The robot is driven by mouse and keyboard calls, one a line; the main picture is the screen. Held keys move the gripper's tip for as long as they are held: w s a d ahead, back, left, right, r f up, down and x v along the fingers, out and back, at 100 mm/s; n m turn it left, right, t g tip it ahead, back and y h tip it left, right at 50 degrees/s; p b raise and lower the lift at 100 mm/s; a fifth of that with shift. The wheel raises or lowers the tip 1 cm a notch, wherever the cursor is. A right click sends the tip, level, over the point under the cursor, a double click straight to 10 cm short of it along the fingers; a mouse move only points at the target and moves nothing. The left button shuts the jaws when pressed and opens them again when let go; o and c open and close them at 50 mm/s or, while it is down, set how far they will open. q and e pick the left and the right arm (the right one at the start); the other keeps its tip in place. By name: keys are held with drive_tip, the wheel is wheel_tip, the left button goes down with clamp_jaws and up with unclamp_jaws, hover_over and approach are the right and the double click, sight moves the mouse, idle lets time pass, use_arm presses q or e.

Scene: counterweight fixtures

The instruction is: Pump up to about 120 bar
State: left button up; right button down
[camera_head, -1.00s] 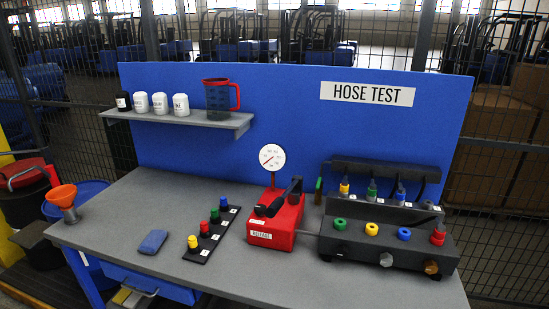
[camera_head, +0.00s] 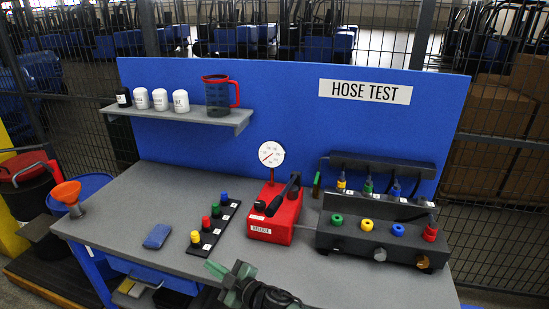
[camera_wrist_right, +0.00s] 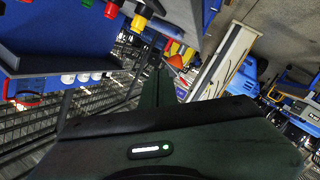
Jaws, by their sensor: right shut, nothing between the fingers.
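The red hand pump (camera_head: 283,217) stands on the bench with a black lever (camera_head: 287,190) sloping up over it and a label reading RELEASE on its front. A round white gauge (camera_head: 271,154) rises from the pump on a red stem. Its needle shows, but the scale is too small to read. My right gripper (camera_head: 230,278) is at the bottom of the head view, in front of the bench edge, below and left of the pump. It is shut and empty; its dark fingers (camera_wrist_right: 158,88) also show in the right wrist view. My left gripper is out of view.
A black block with coloured fittings (camera_head: 380,237) stands right of the pump. A strip of coloured caps (camera_head: 214,228) and a blue cloth (camera_head: 157,236) lie left of it. A shelf (camera_head: 180,116) holds bottles and a jug. An orange funnel (camera_head: 66,194) is far left.

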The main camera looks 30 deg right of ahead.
drive_tip(key=w+a+r+n+g+y, duration=0.1)
drive_tip(key=a+r+n+y, duration=0.25)
drive_tip(key=r, duration=0.35)
drive_tip(key=w+a+r+n+y, duration=0.2)
drive_tip(key=r+n+y, duration=0.15)
drive_tip(key=r, duration=0.25)
wheel_tip(320, 180, up, 15)
drive_tip(key=n+g+h+p, duration=0.3)
drive_tip(key=n+g+h, duration=0.65)
drive_tip(key=h, duration=0.25)
hover_over(275, 202)
drive_tip(key=shift+m, duration=0.45)
wheel_tip(275, 202, down, 9)
drive_tip(key=b, duration=0.5)
drive_tip(key=shift+w, duration=0.1)
